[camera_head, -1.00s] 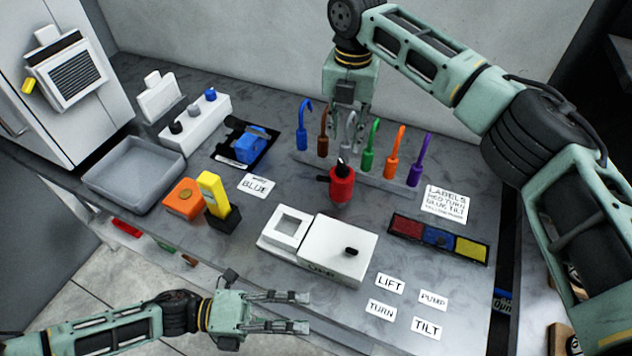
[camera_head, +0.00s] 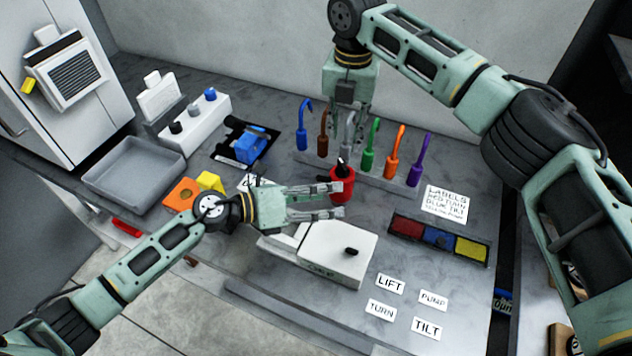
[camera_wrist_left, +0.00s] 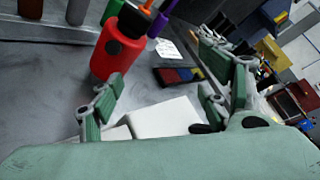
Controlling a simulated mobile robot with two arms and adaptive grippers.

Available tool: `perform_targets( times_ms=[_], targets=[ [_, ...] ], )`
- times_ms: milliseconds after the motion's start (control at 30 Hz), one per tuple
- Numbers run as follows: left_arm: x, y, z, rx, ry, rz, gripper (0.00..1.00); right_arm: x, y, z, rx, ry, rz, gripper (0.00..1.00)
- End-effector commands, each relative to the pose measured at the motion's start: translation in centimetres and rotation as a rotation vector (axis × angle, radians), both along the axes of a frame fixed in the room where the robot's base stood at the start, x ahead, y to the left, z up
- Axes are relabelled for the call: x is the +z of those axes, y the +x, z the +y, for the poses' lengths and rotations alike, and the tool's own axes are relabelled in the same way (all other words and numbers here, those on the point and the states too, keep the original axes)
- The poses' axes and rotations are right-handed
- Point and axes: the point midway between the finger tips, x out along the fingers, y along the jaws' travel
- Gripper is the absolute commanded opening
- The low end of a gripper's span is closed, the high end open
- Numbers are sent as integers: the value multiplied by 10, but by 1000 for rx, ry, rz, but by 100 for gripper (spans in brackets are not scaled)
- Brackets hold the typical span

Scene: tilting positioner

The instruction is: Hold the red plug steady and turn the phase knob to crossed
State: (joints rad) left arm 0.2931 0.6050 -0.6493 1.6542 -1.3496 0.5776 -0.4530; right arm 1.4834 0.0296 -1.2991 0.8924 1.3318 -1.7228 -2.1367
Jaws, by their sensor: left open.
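The red plug (camera_head: 341,187), a red cylinder with a black top, stands upright in the middle of the table. It also shows in the left wrist view (camera_wrist_left: 117,52), upper left. My left gripper (camera_head: 339,200) is open, its fingers pointing right and their tips close to the plug; I cannot tell whether they touch it. My right gripper (camera_head: 350,125) hangs behind the plug by a grey hook; its finger state is unclear. A white box (camera_head: 330,259) with a black knob (camera_head: 351,251) is in front of the plug. No knob is legibly marked phase.
Coloured hooks (camera_head: 394,155) stand in a rack behind the plug. A white block with several knobs (camera_head: 194,122), a grey tray (camera_head: 130,176) and an orange block (camera_head: 182,194) are at left. A red, blue and yellow strip (camera_head: 438,239) and label cards (camera_head: 427,328) are at right.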

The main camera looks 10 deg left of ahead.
Motion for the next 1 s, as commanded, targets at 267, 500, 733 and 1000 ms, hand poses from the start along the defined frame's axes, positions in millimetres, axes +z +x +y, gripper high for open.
perform_targets(
  times_ms=[267, 500, 733, 1000],
  targets=[
    [-5, 37, 14, -49, 366, -430, 70, 0, 0, 0, 0, 0, 0, 31],
    [-7, 48, 15, -82, 480, -554, 70, 0, 0, 0, 0, 0, 0, 31],
    [-19, 66, -10, -82, 479, -554, 70, 0, 0, 0, 0, 0, 0, 31],
    [-33, 84, -35, -84, 480, -553, 70, 0, 0, 0, 0, 0, 0, 31]
  ],
)
